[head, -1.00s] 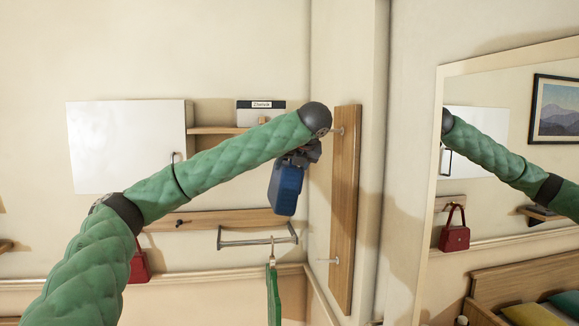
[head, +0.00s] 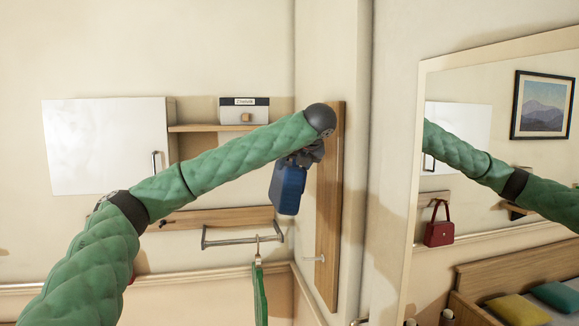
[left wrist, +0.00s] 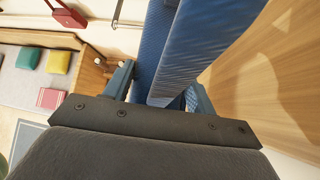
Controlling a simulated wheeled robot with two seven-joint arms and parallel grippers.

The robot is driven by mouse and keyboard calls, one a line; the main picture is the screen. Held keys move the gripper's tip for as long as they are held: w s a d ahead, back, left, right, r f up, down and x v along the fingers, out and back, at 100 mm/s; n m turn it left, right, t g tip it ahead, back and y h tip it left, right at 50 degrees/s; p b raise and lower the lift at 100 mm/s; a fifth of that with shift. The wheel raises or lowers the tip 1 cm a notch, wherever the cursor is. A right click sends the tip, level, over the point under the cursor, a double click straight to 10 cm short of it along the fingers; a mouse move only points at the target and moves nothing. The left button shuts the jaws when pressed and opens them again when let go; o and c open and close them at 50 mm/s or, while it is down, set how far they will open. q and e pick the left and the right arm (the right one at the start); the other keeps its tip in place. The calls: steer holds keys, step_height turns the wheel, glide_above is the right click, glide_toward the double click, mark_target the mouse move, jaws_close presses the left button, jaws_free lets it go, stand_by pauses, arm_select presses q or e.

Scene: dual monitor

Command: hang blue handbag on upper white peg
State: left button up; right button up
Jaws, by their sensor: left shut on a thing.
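The blue handbag (head: 287,190) hangs from my left gripper (head: 302,158), in front of the left edge of a vertical wooden board (head: 328,215). In the left wrist view the bag (left wrist: 190,50) fills the space between the fingers of my left gripper (left wrist: 160,90), which is shut on it. The lower white peg (head: 320,259) shows near the board's bottom end. The upper peg is hidden behind my left wrist. Whether the bag touches the board cannot be told. My right gripper is not in view.
A bar (head: 245,238) with a green item (head: 261,292) hanging from it is left of the board. A white cabinet (head: 105,145) and shelf (head: 215,128) are on the back wall. A mirror (head: 500,170) at right reflects a red handbag (head: 439,230) and bed.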

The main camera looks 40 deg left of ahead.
arm_select(q)
steer(key=shift+w+d, duration=0.5)
steer(key=shift+w, duration=0.1)
steer(key=shift+w+d+f, duration=0.3)
steer(key=shift+w+d, duration=0.2)
steer(key=shift+w, duration=0.05)
steer(key=shift+w+d+f, duration=0.25)
steer(key=shift+w+d, duration=0.25)
steer(key=shift+w, duration=0.05)
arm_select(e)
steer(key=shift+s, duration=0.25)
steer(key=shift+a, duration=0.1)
arm_select(q)
steer(key=shift+f, duration=0.15)
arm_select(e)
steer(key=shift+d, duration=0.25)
arm_select(q)
steer(key=o, duration=1.6)
steer(key=shift+c, duration=0.2)
steer(key=shift+d, duration=0.1)
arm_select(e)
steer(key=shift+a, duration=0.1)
